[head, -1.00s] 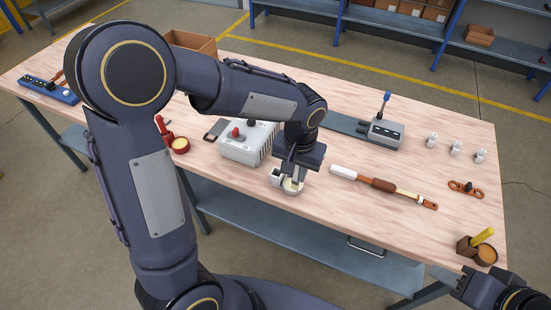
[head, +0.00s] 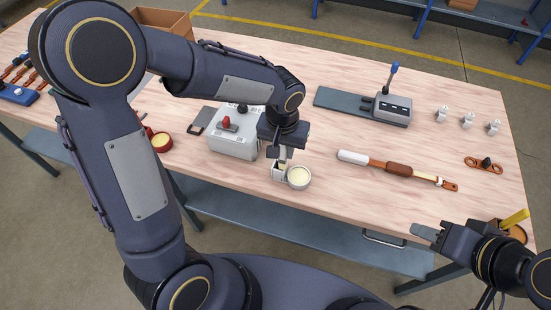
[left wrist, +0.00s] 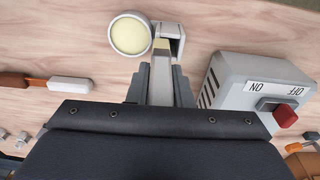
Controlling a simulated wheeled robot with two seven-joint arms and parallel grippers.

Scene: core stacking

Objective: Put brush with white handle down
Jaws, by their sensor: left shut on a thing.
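My left gripper (head: 284,153) is shut on the brush with white handle (left wrist: 161,83). In the left wrist view its pale handle stands between the fingers (left wrist: 160,85). The brush points down at a small white square holder (head: 279,173), also seen in the left wrist view (left wrist: 178,42). Its lower end is at the holder's opening; how deep it sits I cannot tell. A round white cup with cream contents (head: 299,178) is joined to or touching the holder's side; it also shows in the left wrist view (left wrist: 130,35). My right gripper (head: 425,231) is at the lower right, away from these.
A grey box with a red switch (head: 233,145) stands just left of the holder. A long brown tool with a white end (head: 398,169) lies to the right. A yellow-handled brush (head: 514,218) stands at the right edge. Table between is clear.

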